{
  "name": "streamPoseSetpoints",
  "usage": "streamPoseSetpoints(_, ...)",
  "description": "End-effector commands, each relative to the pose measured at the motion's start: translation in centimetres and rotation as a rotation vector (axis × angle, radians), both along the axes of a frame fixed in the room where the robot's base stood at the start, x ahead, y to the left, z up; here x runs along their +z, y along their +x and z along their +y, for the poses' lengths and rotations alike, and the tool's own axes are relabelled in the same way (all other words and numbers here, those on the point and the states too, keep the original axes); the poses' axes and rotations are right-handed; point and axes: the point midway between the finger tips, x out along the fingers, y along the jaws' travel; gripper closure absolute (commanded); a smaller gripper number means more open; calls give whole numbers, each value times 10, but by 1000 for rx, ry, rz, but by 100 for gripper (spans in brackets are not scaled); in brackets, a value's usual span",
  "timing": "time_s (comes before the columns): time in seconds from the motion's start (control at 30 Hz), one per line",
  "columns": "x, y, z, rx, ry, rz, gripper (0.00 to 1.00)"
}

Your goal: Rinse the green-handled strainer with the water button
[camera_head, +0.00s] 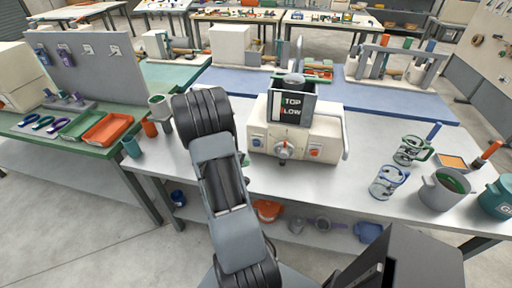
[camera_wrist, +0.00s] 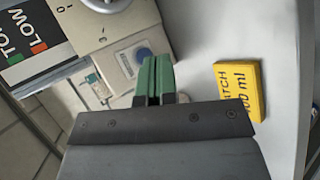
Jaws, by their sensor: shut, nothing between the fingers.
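My gripper (camera_wrist: 156,78) is shut and empty, its green fingers together in the wrist view. Its tips appear close to a round blue button (camera_wrist: 143,53) on the cream machine's front; I cannot tell whether they touch. In the head view the machine (camera_head: 290,125) stands mid-table, with the blue button (camera_head: 257,142) at its left, a dial in the middle and an orange button at its right. Behind its sign a green bar (camera_head: 318,79) lies across the top; I cannot tell whether this is the strainer's handle. My arm hides my gripper in the head view.
A yellow block (camera_wrist: 238,90) stands on the pale table beside my gripper. Glass jugs (camera_head: 412,150), a grey pot (camera_head: 445,188) with something green inside, and a teal pot (camera_head: 497,198) stand at the right. An orange tray (camera_head: 107,129) lies on the left bench.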

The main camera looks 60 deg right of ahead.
Motion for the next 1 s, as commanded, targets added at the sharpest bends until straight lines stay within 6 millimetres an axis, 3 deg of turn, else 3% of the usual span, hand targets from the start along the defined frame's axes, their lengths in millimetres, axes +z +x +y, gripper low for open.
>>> streamPoseSetpoints(0.1,-24,-7,-12,17,-7,19,100)
streamPoseSetpoints(0.23,-34,-10,-18,30,-11,24,100)
streamPoseSetpoints(0.73,-35,-9,-22,33,-11,26,100)
streamPoseSetpoints(1.0,-33,-1,-49,31,-11,26,100)
